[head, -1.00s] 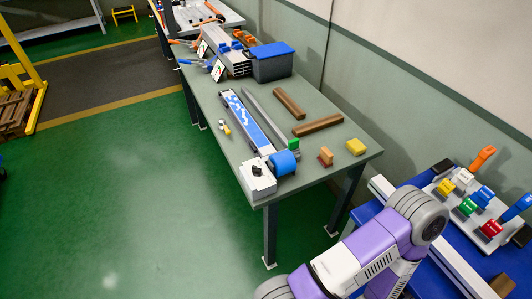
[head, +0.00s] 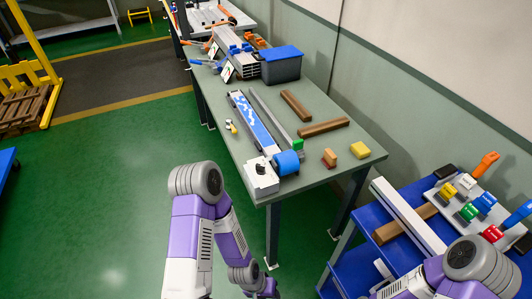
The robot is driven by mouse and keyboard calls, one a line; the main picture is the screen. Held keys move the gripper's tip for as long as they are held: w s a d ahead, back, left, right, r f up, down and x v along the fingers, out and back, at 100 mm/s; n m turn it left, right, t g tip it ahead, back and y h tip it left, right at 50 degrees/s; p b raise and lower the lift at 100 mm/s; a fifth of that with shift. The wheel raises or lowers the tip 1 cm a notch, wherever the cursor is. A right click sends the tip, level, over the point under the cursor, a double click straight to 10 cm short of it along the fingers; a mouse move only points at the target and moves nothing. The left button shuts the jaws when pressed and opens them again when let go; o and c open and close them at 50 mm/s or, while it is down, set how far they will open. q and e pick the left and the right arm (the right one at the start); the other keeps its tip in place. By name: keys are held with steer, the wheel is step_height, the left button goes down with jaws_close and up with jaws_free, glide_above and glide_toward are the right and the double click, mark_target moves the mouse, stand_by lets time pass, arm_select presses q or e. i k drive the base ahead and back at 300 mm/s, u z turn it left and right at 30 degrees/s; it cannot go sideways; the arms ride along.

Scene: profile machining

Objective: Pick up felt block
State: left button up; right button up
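Two small blocks lie on the near right end of the grey-green workbench (head: 225,125). One is a yellow block (head: 360,150). The other is a brown-orange block (head: 329,158) with a lighter upper part. I cannot tell which of them is the felt block. My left arm stands at the lower middle, in front of the bench, bent with its lower part hanging down; its gripper cannot be made out. My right arm is at the lower right, in front of the blue cart, and its gripper is outside the view. Neither arm touches the blocks.
A belt sander-like machine (head: 256,125), a metal bar (head: 270,115) and two wooden bars (head: 324,127) lie on the bench. A dark bin with a blue lid (head: 281,66) stands farther back. A blue cart (head: 350,255) with colored tools is at the right. Green floor is free at left.

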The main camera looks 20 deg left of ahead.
mark_target(329, 160)
steer(key=u, duration=0.9)
steer(key=i, duration=0.4)
